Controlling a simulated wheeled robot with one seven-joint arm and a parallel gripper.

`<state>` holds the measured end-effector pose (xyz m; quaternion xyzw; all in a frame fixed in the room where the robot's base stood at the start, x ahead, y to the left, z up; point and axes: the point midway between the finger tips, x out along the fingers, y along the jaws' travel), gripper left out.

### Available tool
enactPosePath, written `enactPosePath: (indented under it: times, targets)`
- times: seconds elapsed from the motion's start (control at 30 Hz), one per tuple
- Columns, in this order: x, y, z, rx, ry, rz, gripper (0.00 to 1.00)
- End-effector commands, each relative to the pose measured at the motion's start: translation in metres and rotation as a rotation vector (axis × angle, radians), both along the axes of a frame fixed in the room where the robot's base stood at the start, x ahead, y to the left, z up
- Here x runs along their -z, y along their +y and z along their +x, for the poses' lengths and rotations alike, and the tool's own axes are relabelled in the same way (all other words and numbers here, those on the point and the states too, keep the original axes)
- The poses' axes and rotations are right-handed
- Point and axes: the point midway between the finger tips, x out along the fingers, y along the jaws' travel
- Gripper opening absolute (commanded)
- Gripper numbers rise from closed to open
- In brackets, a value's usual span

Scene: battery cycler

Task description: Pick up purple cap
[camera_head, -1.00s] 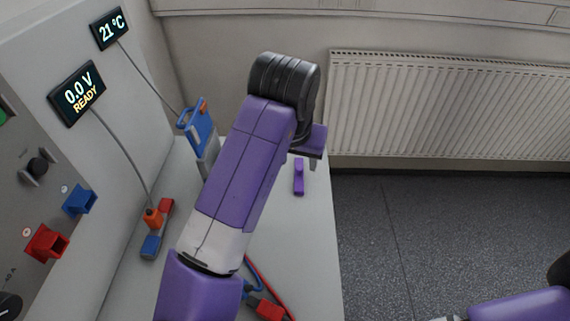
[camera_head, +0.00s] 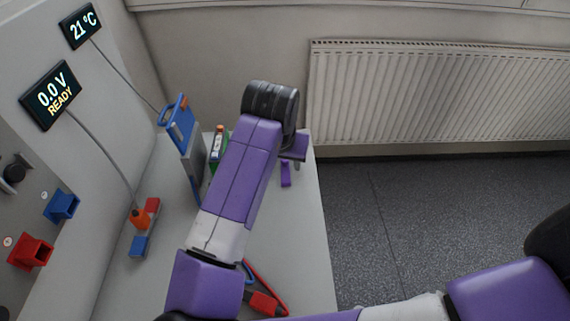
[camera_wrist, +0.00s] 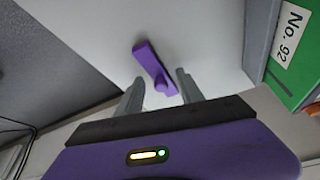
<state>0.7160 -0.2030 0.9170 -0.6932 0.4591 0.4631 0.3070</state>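The purple cap (camera_head: 286,174) lies on the grey bench top near its right edge, just below my gripper (camera_head: 296,160) in the head view. In the head view my arm hides most of the gripper.
A green box labelled No. 92 (camera_wrist: 300,55) stands close on the right in the wrist view. A radiator (camera_head: 430,95) is behind.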

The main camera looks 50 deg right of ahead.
Motion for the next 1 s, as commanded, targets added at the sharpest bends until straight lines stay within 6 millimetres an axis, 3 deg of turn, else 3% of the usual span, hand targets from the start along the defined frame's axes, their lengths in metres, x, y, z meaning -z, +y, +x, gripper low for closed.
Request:
enactPosePath:
  times: [0.03,0.2,0.67,0.87,1.0]
  targets:
    - [0.000,0.000,0.000,0.000,0.000,0.000,0.32]
    - [0.000,0.000,0.000,0.000,0.000,0.000,0.00]
    - [-0.006,0.000,0.000,0.001,-0.001,-0.001,0.00]
    - [-0.030,0.000,0.000,0.001,-0.002,-0.001,0.00]
    - [-0.064,-0.001,0.001,0.003,-0.006,-0.002,0.00]
